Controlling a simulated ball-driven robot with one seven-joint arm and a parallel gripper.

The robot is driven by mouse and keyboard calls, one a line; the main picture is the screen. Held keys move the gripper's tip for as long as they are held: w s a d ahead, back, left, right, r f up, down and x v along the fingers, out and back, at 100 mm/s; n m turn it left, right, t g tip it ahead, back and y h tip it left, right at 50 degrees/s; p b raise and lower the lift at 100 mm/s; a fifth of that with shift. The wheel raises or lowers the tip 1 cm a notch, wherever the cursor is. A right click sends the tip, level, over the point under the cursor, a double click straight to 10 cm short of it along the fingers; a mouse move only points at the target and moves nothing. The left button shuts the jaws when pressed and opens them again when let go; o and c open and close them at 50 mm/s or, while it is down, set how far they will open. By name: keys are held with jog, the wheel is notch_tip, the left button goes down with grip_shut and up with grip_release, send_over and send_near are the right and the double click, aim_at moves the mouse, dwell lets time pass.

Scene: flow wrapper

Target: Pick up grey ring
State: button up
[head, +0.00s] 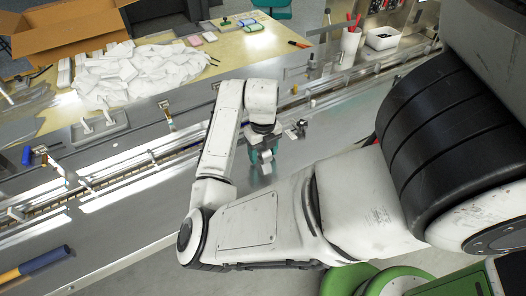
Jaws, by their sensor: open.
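My gripper (265,160) hangs at the end of my white arm, pointing down over the metal surface of the machine (320,148). Its teal fingers are open, and what lies between or under them is too small to tell. I cannot make out a grey ring for sure. Small dark and grey metal parts (298,129) show just right of the gripper, and I cannot tell whether one of them is a ring. My arm covers part of the surface.
A conveyor channel (140,165) runs across the machine behind the gripper. Beyond it are a pile of white packets (120,75), a cardboard box (65,28), a white cup with red-handled tools (350,40) and a white bin (382,38). A blue-and-yellow handle (35,263) lies front left.

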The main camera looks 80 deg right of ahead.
jog(key=shift+f, duration=0.35)
jog(key=shift+c, duration=0.2)
jog(key=c, duration=1)
